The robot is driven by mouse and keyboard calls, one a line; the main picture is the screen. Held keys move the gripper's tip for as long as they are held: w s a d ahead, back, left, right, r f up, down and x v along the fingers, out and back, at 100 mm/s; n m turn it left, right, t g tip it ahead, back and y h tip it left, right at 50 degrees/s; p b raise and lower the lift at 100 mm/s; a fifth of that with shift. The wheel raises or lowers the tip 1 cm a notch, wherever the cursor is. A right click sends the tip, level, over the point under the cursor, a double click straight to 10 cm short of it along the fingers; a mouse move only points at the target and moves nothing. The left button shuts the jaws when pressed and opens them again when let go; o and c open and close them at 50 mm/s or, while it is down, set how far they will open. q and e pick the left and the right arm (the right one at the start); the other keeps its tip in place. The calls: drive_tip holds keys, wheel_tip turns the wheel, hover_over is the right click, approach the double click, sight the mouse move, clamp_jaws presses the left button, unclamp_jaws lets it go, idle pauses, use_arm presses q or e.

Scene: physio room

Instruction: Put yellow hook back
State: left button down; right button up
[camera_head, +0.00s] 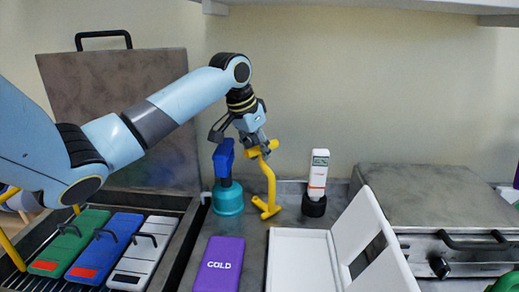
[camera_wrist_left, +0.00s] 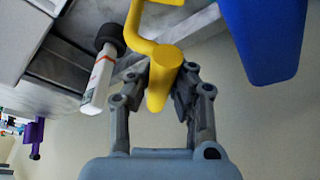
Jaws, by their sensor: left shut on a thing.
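The yellow hook (camera_head: 268,186) stands roughly upright in the head view, with its foot low near the counter. I cannot tell whether the foot touches the counter. My left gripper (camera_head: 258,150) is shut on the top part of the hook. In the left wrist view the yellow hook (camera_wrist_left: 160,72) sits between the two fingers of the left gripper (camera_wrist_left: 161,88). My right gripper is in neither view.
A blue-topped device in a teal base (camera_head: 228,200) stands just left of the hook. A white device (camera_head: 318,175) in a black holder stands to the right. A purple COLD pack (camera_head: 219,265) and an open white case (camera_head: 297,262) lie in front. Coloured packs (camera_head: 105,250) fill the left bay.

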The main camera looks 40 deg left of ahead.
use_arm(q)
drive_tip(key=c, duration=1.2)
unclamp_jaws()
drive_tip(key=v, duration=0.7)
drive_tip(key=shift+s+r, duration=0.1)
drive_tip(key=shift+r, duration=0.2)
